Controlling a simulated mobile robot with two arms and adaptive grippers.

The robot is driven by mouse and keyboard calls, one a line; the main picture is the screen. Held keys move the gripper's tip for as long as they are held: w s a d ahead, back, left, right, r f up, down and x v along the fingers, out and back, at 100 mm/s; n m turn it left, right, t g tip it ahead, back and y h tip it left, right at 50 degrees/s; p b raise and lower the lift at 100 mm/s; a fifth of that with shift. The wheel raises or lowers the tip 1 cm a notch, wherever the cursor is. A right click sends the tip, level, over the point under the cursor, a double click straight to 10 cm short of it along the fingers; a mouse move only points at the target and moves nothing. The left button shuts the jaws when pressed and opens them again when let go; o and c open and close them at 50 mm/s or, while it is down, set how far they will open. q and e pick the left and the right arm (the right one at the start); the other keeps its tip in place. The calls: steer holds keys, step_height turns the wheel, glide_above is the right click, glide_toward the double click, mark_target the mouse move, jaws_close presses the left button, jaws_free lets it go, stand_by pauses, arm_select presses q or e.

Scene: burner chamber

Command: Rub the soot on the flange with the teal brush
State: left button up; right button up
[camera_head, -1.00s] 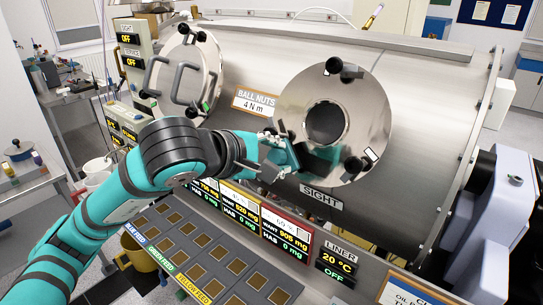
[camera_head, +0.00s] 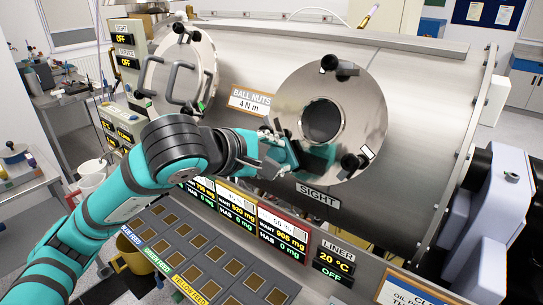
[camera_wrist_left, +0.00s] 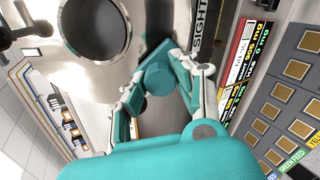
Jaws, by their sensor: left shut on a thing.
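The flange (camera_head: 352,112) is a round shiny metal plate on the large steel chamber, with a dark round hole at its middle and black knobs on its rim. It also shows in the left wrist view (camera_wrist_left: 152,22). My left gripper (camera_head: 283,152) is at the flange's lower left side. In the left wrist view its fingers are closed on the teal brush (camera_wrist_left: 157,76), whose far end is at or very close to the flange face. Contact cannot be told. A dark teal patch beside the brush looks like a reflection. I cannot make out soot clearly. My right gripper is out of view.
A second flange (camera_head: 184,75) with grey handles is on the left. Black knobs (camera_head: 354,164) stick out around the flange. Below are lit displays (camera_head: 283,228) and a feed panel (camera_head: 210,262) with square pads. A pale blue-grey unit (camera_head: 500,215) stands at right.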

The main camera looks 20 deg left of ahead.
arm_select(q)
steer(key=shift+w+d+f, duration=0.1)
steer(key=shift+w+f, duration=0.1)
steer(key=shift+w, duration=0.1)
